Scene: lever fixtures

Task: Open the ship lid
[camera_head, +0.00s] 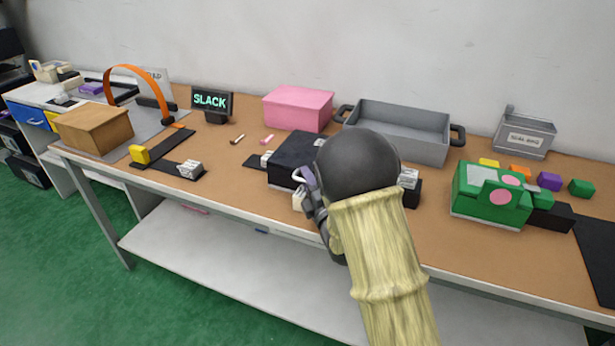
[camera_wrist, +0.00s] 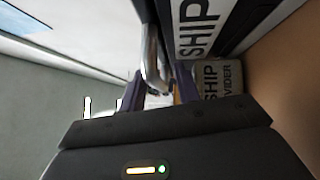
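A black box (camera_head: 293,150) stands at the middle of the table in the head view, partly hidden by my arm. In the wrist view its side carries a white SHIP label (camera_wrist: 197,25). A shiny metal handle (camera_wrist: 151,60) stands out beside that label. My gripper (camera_wrist: 160,88) is at the handle, its purple-grey fingers apart on either side of it, with some gap visible. My gripper also shows in the head view (camera_head: 308,186) at the front of the box. The lid appears down; its far part is hidden by my wrist.
A SHIP divider block (camera_wrist: 222,78) sits close by the fingers. A grey tray (camera_head: 400,132) and pink box (camera_head: 298,107) stand behind. A green box (camera_head: 485,197) is at the right, and a brown box (camera_head: 92,130) at the left.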

